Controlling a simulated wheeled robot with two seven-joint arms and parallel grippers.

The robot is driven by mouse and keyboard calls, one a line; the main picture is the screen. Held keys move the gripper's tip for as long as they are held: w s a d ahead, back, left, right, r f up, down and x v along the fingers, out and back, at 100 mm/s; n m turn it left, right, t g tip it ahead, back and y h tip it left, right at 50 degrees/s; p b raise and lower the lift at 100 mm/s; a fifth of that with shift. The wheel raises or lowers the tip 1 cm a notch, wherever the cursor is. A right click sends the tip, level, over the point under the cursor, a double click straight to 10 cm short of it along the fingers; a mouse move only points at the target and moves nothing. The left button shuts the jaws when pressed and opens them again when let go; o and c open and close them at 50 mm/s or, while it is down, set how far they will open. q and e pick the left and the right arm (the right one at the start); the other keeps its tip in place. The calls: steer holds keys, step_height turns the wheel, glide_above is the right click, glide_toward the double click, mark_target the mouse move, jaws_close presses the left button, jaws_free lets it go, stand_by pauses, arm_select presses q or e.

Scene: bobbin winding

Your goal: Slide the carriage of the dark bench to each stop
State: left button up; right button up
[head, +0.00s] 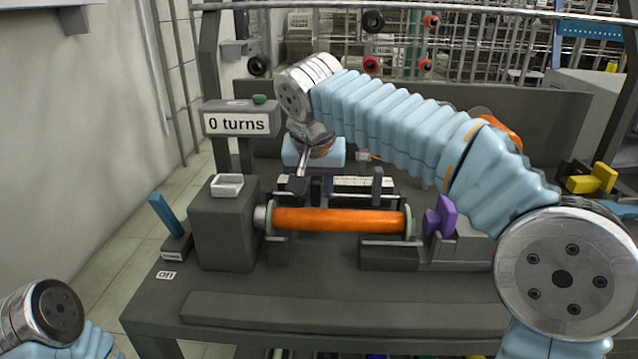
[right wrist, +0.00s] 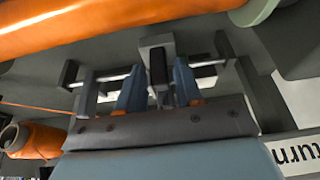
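The dark bench (head: 330,312) carries an orange bobbin (head: 335,220) lying level between a headstock and a purple-knobbed tailstock (head: 440,216). Behind the bobbin is the carriage rail, with upright end pieces such as the right one (head: 377,184). My right gripper (head: 303,176) reaches down at the rail's left part, its fingers partly hidden. In the right wrist view its two blue-grey fingers (right wrist: 160,85) stand one on each side of the carriage's dark upright handle (right wrist: 158,68). They are very close to it; whether they press on it is unclear. My left gripper is out of frame.
A counter box (head: 237,122) reads "0 turns". A blue lever (head: 166,215) stands beside an "on" label at the left. A yellow object (head: 592,178) is at the far right. An orange spool (right wrist: 35,140) with thread shows in the wrist view. The bench front is clear.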

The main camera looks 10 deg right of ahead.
steer(key=shift+o, duration=0.5)
steer(key=p+v, duration=0.2)
steer(key=v, duration=1.1)
steer(key=shift+r, duration=0.4)
steer(key=shift+s, duration=0.1)
